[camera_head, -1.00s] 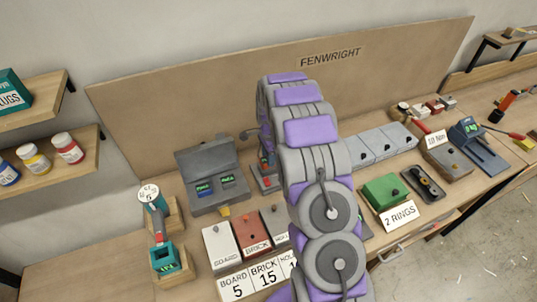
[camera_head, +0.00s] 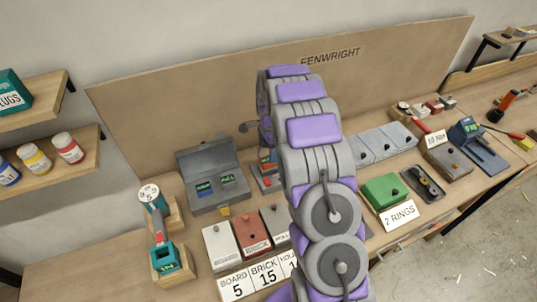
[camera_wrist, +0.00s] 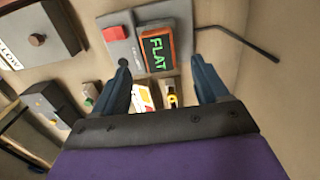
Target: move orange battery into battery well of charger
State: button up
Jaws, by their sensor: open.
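In the wrist view, an orange block with a dark screen reading FLAT (camera_wrist: 156,47), which looks like the orange battery, sits on a grey base (camera_wrist: 118,55) beside a red block. My gripper (camera_wrist: 160,64) is open, its two dark fingers spread to either side below the orange block, with nothing held. In the head view, the gripper is hidden behind my arm. A small grey fixture (camera_head: 261,181) with red and dark parts shows partly beside my arm. An open grey case (camera_head: 212,204) holds two lit screens. I cannot tell for certain which unit is the charger.
A thin dark rod (camera_wrist: 240,38) curves right of the orange block. Lidded boxes (camera_head: 220,248) stand in front of the case. A teal tool (camera_head: 165,260) is at left. A green box (camera_head: 384,190) and grey panels (camera_head: 382,142) are at right. A tall backboard (camera_head: 190,120) closes the rear.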

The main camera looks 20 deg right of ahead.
notch_tip(320, 180, up, 14)
jog(key=p, duration=0.1)
jog(key=shift+d+f, duration=0.15)
jog(key=shift+d, duration=0.05)
dwell(0.7)
